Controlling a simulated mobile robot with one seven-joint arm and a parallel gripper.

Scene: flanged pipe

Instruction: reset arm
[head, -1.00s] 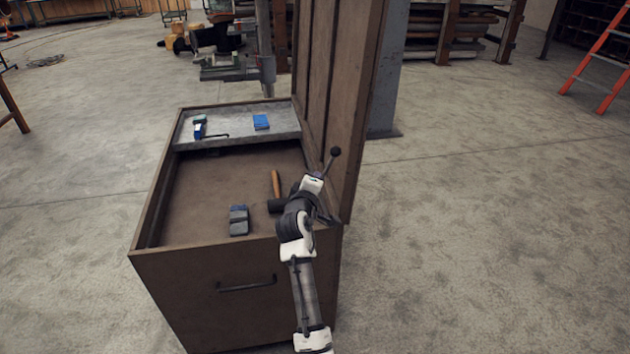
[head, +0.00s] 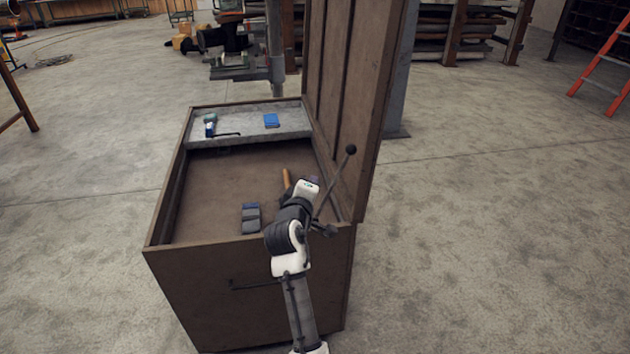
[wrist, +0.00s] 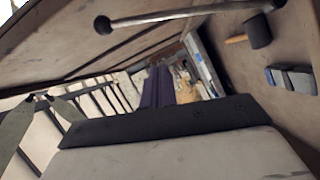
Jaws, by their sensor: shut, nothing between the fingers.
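My arm rises from the bottom of the head view over the front right corner of a brown chest (head: 215,270). My gripper (head: 314,181) is at its far end, small and partly hidden by the wrist, above the chest's right side. In the wrist view its two dark purplish fingers (wrist: 158,72) are together with nothing between them. A hammer's wooden handle (head: 287,178) shows just left of the wrist, its head hidden there. The wrist view shows the hammer's dark head (wrist: 258,32) off to the right of the fingers.
The chest's raised lid (head: 340,100) stands close on the right. A thin rod with a black ball (head: 350,150) rises between arm and lid. Floor right is open.

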